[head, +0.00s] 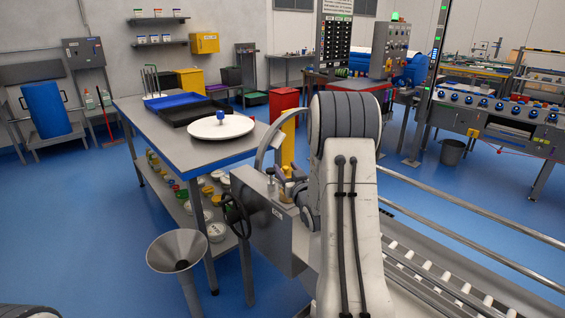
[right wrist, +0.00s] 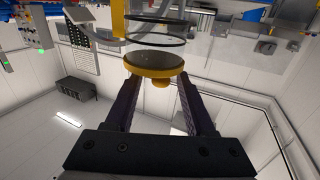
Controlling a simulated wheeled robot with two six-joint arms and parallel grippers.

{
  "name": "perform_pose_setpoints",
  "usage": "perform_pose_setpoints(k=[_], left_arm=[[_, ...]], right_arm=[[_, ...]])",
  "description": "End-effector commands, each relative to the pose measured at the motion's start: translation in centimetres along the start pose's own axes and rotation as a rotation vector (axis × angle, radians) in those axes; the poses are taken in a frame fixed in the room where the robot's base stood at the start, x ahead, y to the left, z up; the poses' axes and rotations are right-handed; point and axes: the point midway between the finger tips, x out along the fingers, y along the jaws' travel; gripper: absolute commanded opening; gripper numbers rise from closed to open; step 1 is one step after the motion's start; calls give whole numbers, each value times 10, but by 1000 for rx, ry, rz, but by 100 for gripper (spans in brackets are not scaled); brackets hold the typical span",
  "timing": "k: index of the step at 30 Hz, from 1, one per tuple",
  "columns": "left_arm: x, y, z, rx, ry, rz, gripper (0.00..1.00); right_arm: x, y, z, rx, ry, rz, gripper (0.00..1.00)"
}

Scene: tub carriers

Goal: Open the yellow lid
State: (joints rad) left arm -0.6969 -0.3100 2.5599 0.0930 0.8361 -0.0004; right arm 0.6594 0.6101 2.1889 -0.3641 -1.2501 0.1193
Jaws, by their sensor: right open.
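In the right wrist view, the yellow lid (right wrist: 153,62) is a round disc with a small yellow knob on its face. A clear round glass (right wrist: 155,37) with a dark rim lies just behind it. My right gripper (right wrist: 158,82) is open, with its two dark fingers on either side of the knob, near the lid's edges. I cannot tell whether they touch it. My left gripper is not in view.
A yellow post (head: 288,145) and a grey ring stand just left of my right arm. A grey machine with a handwheel (head: 236,213) and a funnel (head: 177,250) are close by. A roller conveyor (head: 430,275) runs at right. A table (head: 165,142) carries trays and a white disc.

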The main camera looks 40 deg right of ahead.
Motion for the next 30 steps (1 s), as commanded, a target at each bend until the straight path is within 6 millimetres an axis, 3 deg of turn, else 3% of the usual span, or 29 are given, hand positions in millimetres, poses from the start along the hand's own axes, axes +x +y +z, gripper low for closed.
perform_pose_setpoints(k=[7,18,22,23,30], left_arm=[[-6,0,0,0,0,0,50],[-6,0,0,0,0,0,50],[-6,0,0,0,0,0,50],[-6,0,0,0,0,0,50],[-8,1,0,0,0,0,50]], right_arm=[[32,-1,0,1,0,-1,54],[38,-1,0,1,-1,0,54],[38,-1,0,1,-1,0,5],[38,-1,0,1,-1,0,0],[38,0,-1,8,-4,0,0]])
